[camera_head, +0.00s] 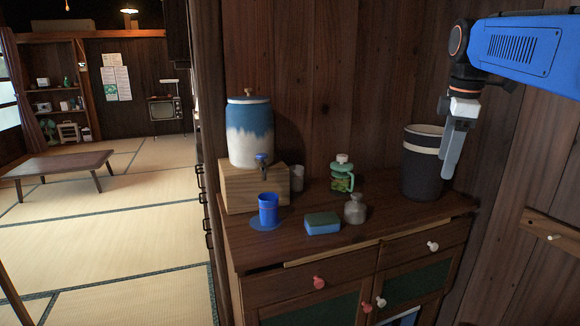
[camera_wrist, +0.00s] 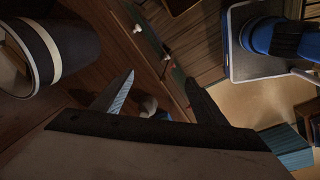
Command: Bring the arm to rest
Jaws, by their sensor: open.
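My blue arm (camera_head: 520,50) reaches in from the upper right of the head view. My gripper (camera_head: 453,150) hangs down in front of the dark bin with a white band (camera_head: 423,170), at the right end of the cabinet. In the wrist view my gripper (camera_wrist: 160,95) shows two fingers spread apart with nothing held between them. The bin (camera_wrist: 75,45) is at the upper left there, beside the fingers. In the head view I cannot tell whether the gripper touches the bin.
The wooden cabinet top (camera_head: 380,225) holds a blue-and-white dispenser (camera_head: 249,145) on a wooden block (camera_head: 240,190), a blue cup (camera_head: 268,208), a sponge (camera_head: 322,224), a glass bottle (camera_head: 355,210) and a green jar (camera_head: 342,178). A low table (camera_head: 60,165) stands on open tatami at left.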

